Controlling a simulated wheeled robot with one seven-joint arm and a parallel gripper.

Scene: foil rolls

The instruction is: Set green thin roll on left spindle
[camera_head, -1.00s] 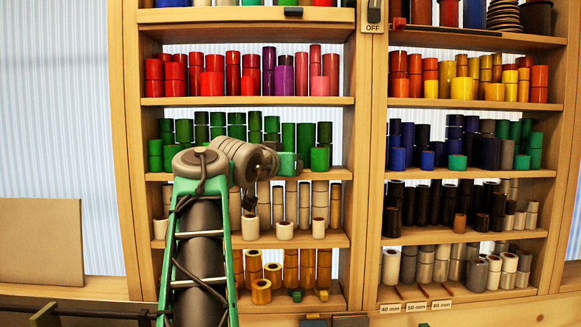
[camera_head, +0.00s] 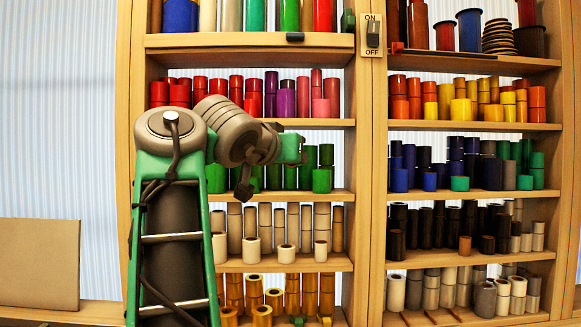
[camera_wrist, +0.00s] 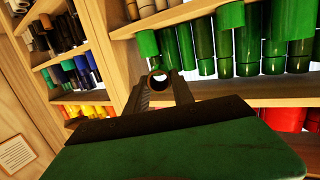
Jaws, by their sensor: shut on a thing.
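In the head view the green body of my gripper (camera_head: 290,148) is in front of the gap above the green row, and the held roll cannot be made out there. I cannot make out the left spindle in either view.
Green rolls (camera_head: 321,180) stand close behind and below my gripper. Red and purple rolls (camera_head: 286,103) are on the shelf above, beige rolls (camera_head: 252,246) below. A wooden upright (camera_head: 368,180) parts the two shelf bays. A switch (camera_head: 372,36) is on it.

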